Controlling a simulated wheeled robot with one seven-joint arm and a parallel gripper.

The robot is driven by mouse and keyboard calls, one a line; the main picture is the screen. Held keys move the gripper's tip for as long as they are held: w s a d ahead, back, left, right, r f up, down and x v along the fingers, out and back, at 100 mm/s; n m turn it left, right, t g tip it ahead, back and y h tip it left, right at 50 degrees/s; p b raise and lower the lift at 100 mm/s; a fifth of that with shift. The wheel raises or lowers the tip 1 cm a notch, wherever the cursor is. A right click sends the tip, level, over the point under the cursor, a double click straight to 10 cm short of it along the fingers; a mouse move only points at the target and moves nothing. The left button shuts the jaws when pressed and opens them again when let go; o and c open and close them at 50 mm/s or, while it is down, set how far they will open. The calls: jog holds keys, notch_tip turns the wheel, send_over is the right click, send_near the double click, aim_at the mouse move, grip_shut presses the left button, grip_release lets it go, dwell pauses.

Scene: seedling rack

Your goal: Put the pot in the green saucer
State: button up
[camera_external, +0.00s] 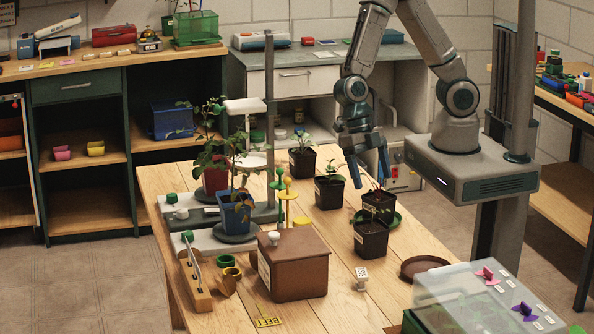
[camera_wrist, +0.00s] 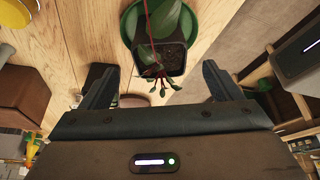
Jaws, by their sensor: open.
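A black pot (camera_external: 379,208) with a leafy plant and a thin red stem stands in the green saucer (camera_external: 398,219) on the wooden table. In the wrist view the green saucer (camera_wrist: 128,22) shows around the pot (camera_wrist: 174,58), which appears to be inside its rim. My gripper (camera_external: 369,173) is open and empty, above and slightly behind this pot in the external view. In the wrist view the open fingers (camera_wrist: 160,84) are apart and the pot lies beyond them, with no visible contact. The pot's base is hidden.
Another black pot (camera_external: 370,241) stands close in front of the saucer. Two more dark pots (camera_external: 329,193) (camera_external: 302,163) stand further back. A brown saucer (camera_external: 425,267), a white tag block (camera_external: 362,279) and a brown box (camera_external: 296,272) are nearer. A clear-lidded case (camera_external: 470,292) is at front right.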

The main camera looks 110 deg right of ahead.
jog(key=s+d+r+m+t+h, duration=0.2)
jog(key=s+d+r+m, duration=0.4)
jog(key=d+r+m, duration=0.2)
jog(key=s+d+r+m+t+h, duration=0.2)
jog(key=s+d+r+m, duration=0.5)
jog(key=m, duration=0.7)
jog(key=d+r+t, duration=0.1)
jog(key=d+r, duration=0.1)
jog(key=d, duration=0.2)
jog(key=shift+d, duration=0.35)
